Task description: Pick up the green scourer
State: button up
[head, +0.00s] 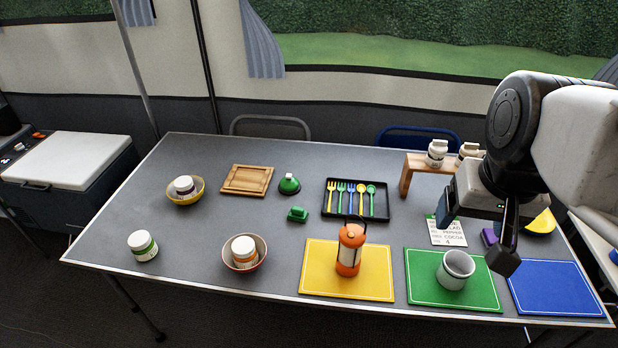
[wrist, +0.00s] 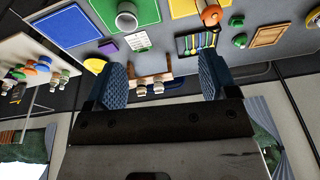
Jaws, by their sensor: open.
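The green scourer (head: 297,214) is a small green block lying on the grey table, left of the black cutlery tray (head: 330,208) and in front of a green dome-shaped item (head: 289,184). It also shows small near the top right of the wrist view (wrist: 236,20). My gripper (head: 475,228) is open and empty above the right part of the table, well to the right of the scourer. Its two blue-padded fingers stand wide apart in the wrist view (wrist: 160,80).
An orange lantern (head: 350,252) stands on the yellow mat (head: 318,283), in front of the tray. A wooden board (head: 247,180) lies left of the dome. A bowl (head: 262,262) with a jar stands front left. A grey mug (head: 455,270) stands on the green mat. Bare table surrounds the scourer's left side.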

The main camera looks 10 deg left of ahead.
jog(key=w+a+r+m+g+y, duration=0.1)
jog(key=w+a+m+y, duration=0.35)
jog(key=w+a, duration=0.45)
jog(key=w+a+r+m+y, duration=0.1)
jog(key=w+a+m+y, duration=0.2)
jog(key=w+a+m, duration=0.5)
jog(key=m+y, duration=0.6)
jog(key=m, duration=0.1)
send_over(302, 209)
jog(key=s+d, duration=0.1)
jog(key=d, duration=0.3)
notch_tip(302, 209, down, 2)
jog(key=shift+t+h, duration=0.25)
jog(key=shift+t, duration=0.25)
jog(key=f, duration=4)
jog(key=shift+s+d+f, duration=0.25)
jog(key=shift+f, duration=0.05)
jog(key=shift+x, duration=1.3)
jog(key=shift+a, duration=0.1)
jog(key=shift+w+x, duration=0.2)
jog(key=shift+x, duration=2.3)
